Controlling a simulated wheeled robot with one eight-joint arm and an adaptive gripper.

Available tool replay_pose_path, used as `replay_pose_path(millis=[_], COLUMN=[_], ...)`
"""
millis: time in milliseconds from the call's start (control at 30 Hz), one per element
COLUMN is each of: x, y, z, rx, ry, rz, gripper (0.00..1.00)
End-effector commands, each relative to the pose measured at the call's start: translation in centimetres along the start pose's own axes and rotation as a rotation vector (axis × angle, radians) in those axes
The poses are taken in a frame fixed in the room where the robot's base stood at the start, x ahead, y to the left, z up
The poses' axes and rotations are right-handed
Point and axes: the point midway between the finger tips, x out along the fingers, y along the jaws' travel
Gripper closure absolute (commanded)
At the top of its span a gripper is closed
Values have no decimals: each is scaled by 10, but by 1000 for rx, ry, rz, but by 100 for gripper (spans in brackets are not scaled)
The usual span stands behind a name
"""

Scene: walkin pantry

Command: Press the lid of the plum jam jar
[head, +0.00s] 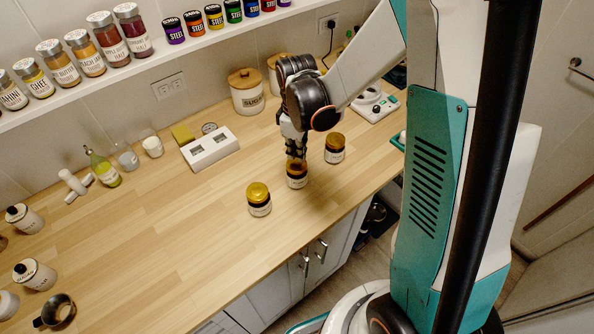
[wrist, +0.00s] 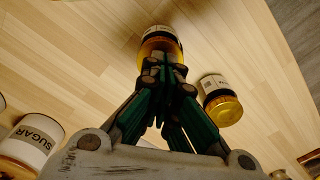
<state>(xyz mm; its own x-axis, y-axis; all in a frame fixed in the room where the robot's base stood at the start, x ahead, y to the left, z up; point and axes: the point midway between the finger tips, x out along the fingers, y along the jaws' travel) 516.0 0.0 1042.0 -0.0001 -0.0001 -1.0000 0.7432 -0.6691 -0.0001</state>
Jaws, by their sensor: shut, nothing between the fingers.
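Three small jars with gold lids and pale labels stand upright on the wooden counter in the head view: a left jar (head: 259,199), a middle jar (head: 297,179) and a right jar (head: 335,148). The label print is too small to read, so I cannot tell which is plum jam. My gripper (head: 296,158) points down over the middle jar's lid, fingers shut and empty. In the wrist view the closed fingertips (wrist: 168,60) overlap the lid of a jar (wrist: 162,34). I cannot tell whether they touch it. Another gold-lidded jar (wrist: 221,98) stands to the right there.
A shelf (head: 150,62) with several jars and small cans runs above the counter. Bottles and cups stand at the left. The counter's front middle (head: 170,240) is clear.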

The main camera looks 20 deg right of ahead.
Motion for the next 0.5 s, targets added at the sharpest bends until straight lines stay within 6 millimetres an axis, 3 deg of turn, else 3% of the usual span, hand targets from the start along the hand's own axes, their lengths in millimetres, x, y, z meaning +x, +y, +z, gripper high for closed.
replay_pose_path(millis=[500], x=[9], y=[0], z=[0], rx=[0], ry=[0], rz=[0], gripper=[100])
